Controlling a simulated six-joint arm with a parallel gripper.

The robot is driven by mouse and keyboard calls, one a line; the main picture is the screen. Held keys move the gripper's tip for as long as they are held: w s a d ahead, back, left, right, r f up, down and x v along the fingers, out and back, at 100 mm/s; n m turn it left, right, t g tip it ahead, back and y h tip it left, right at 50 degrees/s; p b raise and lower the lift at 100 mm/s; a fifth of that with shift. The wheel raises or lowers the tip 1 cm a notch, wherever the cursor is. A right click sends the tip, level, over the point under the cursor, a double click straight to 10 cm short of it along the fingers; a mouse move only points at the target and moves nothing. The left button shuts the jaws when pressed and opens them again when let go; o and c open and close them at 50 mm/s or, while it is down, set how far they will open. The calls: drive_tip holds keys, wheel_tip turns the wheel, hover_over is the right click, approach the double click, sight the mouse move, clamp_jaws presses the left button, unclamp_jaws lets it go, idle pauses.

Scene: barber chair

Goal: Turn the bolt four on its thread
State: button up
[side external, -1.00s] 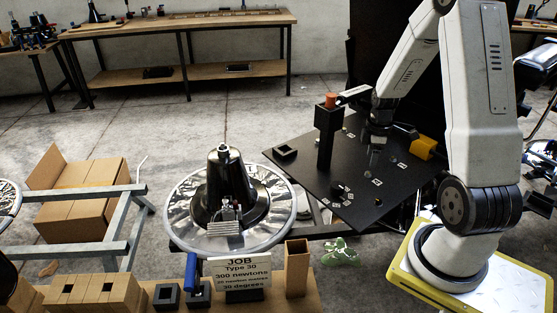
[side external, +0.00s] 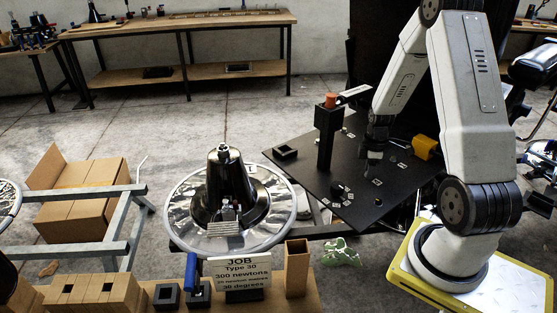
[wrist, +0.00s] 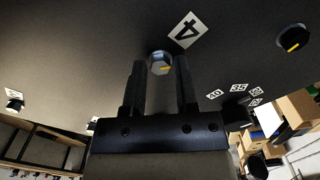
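Bolt four (wrist: 159,64) has a pale silver head with a yellow mark, and sits in the dark board beside the white label "4" (wrist: 187,30) in the wrist view. My gripper (wrist: 160,76) is open, with one finger on each side of the bolt head in that picture. A gap shows between the head and each finger, and I cannot tell how deep the fingers reach. In the side view my gripper (side external: 374,161) points down close over the black board (side external: 338,215); the bolt is not clear there.
A tall black post (side external: 327,140) with an orange top stands on the board left of my gripper. A yellow block (side external: 424,147) lies to its right. A black knob with a yellow mark (wrist: 292,40) and labels such as "35" (wrist: 238,88) show in the wrist view.

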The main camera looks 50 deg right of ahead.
clamp_jaws()
drive_tip(key=shift+m, duration=0.4)
drive_tip(key=m, duration=0.3)
drive_tip(key=shift+m, duration=0.3)
drive_tip(key=m, duration=0.4)
drive_tip(key=shift+m, duration=0.3)
drive_tip(key=m, duration=0.8)
